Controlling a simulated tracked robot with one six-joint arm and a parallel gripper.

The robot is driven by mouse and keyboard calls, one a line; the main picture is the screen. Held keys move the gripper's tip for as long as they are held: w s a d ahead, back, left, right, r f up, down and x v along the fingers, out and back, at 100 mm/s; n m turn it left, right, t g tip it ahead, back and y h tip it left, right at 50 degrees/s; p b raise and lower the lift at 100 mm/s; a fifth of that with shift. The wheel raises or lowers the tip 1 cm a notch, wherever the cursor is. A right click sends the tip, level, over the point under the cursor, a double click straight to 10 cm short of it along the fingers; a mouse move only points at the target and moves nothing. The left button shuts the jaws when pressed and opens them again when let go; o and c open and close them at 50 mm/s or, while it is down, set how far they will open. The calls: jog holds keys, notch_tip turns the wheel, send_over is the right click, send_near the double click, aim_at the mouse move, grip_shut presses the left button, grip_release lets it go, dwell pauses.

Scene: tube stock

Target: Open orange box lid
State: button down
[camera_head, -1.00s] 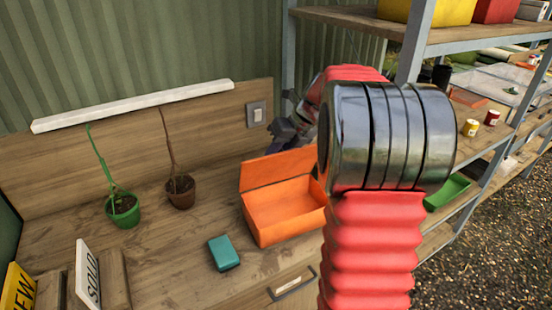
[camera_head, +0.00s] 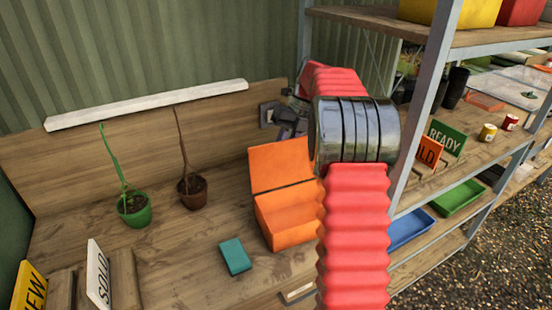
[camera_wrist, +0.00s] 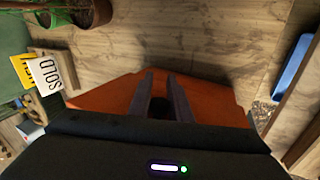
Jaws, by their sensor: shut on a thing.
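The orange box (camera_head: 287,218) stands on the wooden bench, partly hidden behind my red arm. My gripper (camera_head: 290,122) is behind and above the lid's upper right, partly hidden by my arm. In the wrist view the two fingers of my gripper (camera_wrist: 160,88) lie over the orange lid (camera_wrist: 105,97), close together. My gripper is shut on the lid, though the contact itself is hard to see.
A teal block (camera_head: 235,256) lies left of the box. A green pot (camera_head: 134,211) and a brown pot (camera_head: 192,192) with thin plants stand further left. Signs (camera_head: 99,273) stand at the front left. A shelf post (camera_head: 425,105) rises close right of my arm.

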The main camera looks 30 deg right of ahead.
dwell(0.3)
jog(key=c, duration=1.6)
grip_release()
jog(key=shift+c, duration=0.2)
jog(key=v, duration=1.3)
jog(key=shift+d+r, duration=0.15)
jog(key=shift+r, duration=0.15)
